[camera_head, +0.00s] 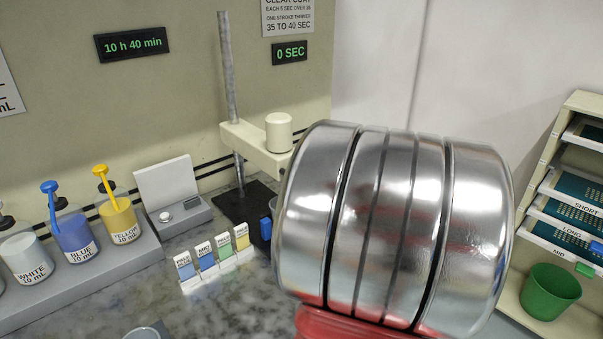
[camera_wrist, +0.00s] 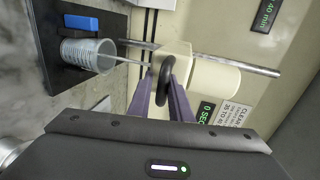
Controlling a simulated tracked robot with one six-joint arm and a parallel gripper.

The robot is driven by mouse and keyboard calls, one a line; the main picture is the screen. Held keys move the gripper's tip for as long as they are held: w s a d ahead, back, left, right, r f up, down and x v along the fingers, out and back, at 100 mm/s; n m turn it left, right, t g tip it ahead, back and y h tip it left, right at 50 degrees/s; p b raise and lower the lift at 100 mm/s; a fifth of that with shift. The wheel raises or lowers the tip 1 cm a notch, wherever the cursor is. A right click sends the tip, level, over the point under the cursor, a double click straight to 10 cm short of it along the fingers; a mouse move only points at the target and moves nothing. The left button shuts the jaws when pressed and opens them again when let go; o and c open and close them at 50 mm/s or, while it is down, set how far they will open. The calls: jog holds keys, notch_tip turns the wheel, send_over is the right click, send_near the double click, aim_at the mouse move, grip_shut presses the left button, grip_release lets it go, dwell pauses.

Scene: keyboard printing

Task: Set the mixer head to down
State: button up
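The mixer head (camera_head: 258,147) is a cream block with a cream cylinder, on an upright metal post (camera_head: 229,75). In the head view it sits partway up the post, above a dark base plate. My gripper's purple fingertips (camera_wrist: 163,82) are at the black handle, one on each side. I cannot tell whether they press on it. In the head view my arm hides the gripper.
A blue button (camera_wrist: 81,22) is beside the cup. Paint bottles (camera_head: 76,232), a small scale (camera_head: 182,215) and a row of labelled cards (camera_head: 210,260) stand on the counter at left. Shelves of trays (camera_head: 570,190) and a green bin (camera_head: 549,292) are at right.

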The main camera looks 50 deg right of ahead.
jog(key=o, duration=0.4)
jog(key=shift+f, duration=0.2)
jog(key=shift+s+r, duration=0.15)
jog(key=shift+v, duration=6.75)
jog(key=shift+a+f, duration=0.15)
jog(key=shift+f, duration=0.05)
